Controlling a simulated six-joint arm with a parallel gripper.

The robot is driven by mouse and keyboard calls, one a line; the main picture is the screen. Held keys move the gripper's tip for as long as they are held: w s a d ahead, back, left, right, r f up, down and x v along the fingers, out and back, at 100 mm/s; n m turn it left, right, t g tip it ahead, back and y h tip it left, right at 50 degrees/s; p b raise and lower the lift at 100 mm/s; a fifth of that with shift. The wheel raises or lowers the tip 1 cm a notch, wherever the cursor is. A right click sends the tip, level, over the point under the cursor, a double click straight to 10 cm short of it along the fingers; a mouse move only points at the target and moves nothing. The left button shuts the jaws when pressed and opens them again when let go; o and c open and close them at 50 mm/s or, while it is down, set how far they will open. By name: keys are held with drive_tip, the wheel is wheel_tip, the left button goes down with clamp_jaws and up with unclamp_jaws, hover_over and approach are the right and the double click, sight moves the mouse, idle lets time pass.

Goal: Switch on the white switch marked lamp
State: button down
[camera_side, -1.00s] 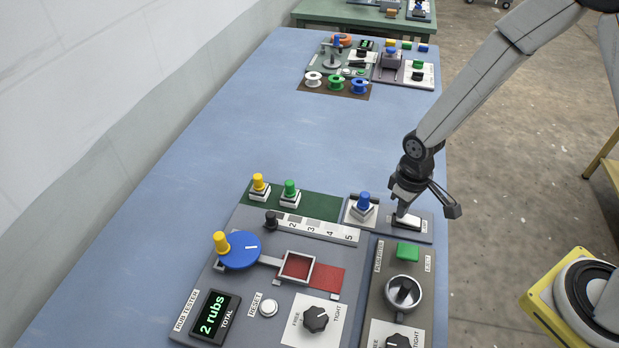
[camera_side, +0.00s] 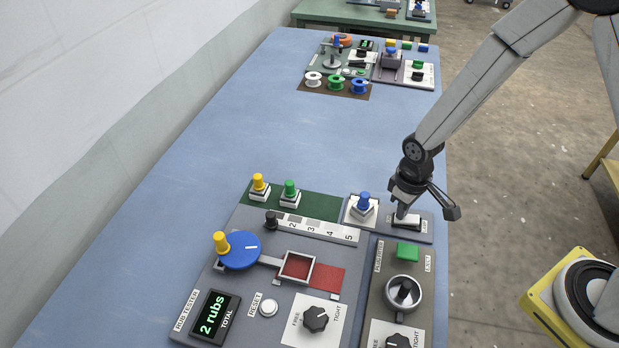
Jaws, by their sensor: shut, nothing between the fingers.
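The white switch (camera_side: 407,221) sits on a small grey panel at the right edge of the table, to the right of the blue knob. Any lamp marking on it is too small to read. My gripper (camera_side: 401,212) is shut and empty, pointing down at the switch. Its fingertips are at the switch's upper left part and hide some of it. They look to be touching it, but I cannot tell for certain. Which way the switch is tipped is not clear.
A blue knob (camera_side: 364,202) on a white block stands just left of my gripper. A green button (camera_side: 408,251) and a round grey dial (camera_side: 402,293) lie in front. The rub tester panel (camera_side: 262,328) is at the front left. The table's middle (camera_side: 250,120) is clear.

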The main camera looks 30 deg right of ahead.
drive_tip(key=shift+r, duration=3.4)
drive_tip(key=s+d+r+m+t, duration=0.2)
drive_tip(key=s+d+r+m, duration=0.1)
drive_tip(key=s+d+r, duration=0.2)
drive_tip(key=shift+s+d+r+t, duration=0.3)
drive_tip(key=shift+s, duration=0.35)
